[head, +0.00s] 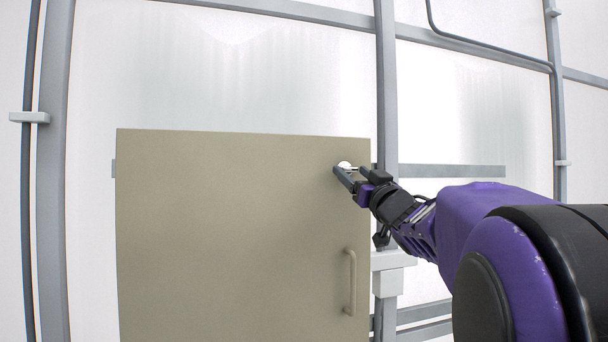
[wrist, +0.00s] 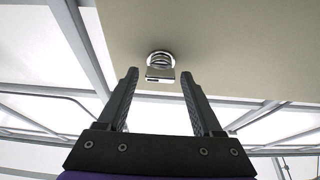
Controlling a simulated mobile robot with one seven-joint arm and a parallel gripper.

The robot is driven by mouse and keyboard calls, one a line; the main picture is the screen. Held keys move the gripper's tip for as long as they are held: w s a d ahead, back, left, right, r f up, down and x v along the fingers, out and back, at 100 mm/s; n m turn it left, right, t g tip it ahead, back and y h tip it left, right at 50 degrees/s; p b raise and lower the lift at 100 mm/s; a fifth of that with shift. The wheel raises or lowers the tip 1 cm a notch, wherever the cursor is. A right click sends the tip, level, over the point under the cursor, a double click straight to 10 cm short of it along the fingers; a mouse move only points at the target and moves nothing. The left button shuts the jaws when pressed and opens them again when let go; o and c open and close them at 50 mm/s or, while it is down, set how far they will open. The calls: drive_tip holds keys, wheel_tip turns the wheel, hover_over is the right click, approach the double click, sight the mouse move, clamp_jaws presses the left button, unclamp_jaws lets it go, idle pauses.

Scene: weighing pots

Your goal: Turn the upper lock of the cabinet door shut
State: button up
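The beige cabinet door (head: 230,235) stands closed-looking in the head view, with a vertical handle (head: 350,282) at its right side. The upper lock (head: 345,165) is a small light round piece near the door's top right corner. In the wrist view the lock (wrist: 160,66) shows as a round silver base with a small flat tab. My gripper (wrist: 158,72) is open, with one finger on each side of the lock's line and the tab between and just beyond the fingertips. In the head view my gripper (head: 350,175) is at the lock; contact cannot be told.
A grey upright post (head: 387,100) stands just right of the door, with a horizontal grey rail (head: 455,171) behind my arm. Pale translucent wall panels (head: 250,80) fill the background. The space above the door is clear.

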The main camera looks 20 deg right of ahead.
clamp_jaws()
drive_tip(key=shift+n, duration=0.5)
drive_tip(key=n+y, duration=0.2)
drive_tip(key=n, duration=0.1)
drive_tip(key=n+y, duration=0.1)
drive_tip(key=n, duration=0.1)
drive_tip(key=shift+d+r+g+p, duration=0.1)
drive_tip(key=shift+d+g+p, duration=0.15)
drive_tip(key=shift+g+p, duration=0.1)
drive_tip(key=n+y, duration=0.1)
drive_tip(key=n, duration=0.2)
drive_tip(key=n+g+y+p, duration=0.1)
drive_tip(key=n, duration=0.2)
drive_tip(key=shift+d+r+n+g+y, duration=0.15)
drive_tip(key=shift+n+g+y, duration=0.1)
drive_tip(key=shift+n+y, duration=0.15)
drive_tip(key=n+p, duration=0.1)
drive_tip(key=n, duration=0.1)
drive_tip(key=n+g+p, duration=0.1)
drive_tip(key=n, duration=0.1)
drive_tip(key=n+g+y, duration=0.1)
drive_tip(key=n, duration=0.1)
drive_tip(key=shift+r+p, duration=0.25)
drive_tip(key=shift+p, duration=0.15)
drive_tip(key=shift+n+g+p, duration=0.65)
drive_tip(key=shift+n+g, duration=0.25)
drive_tip(key=shift+n, duration=0.9)
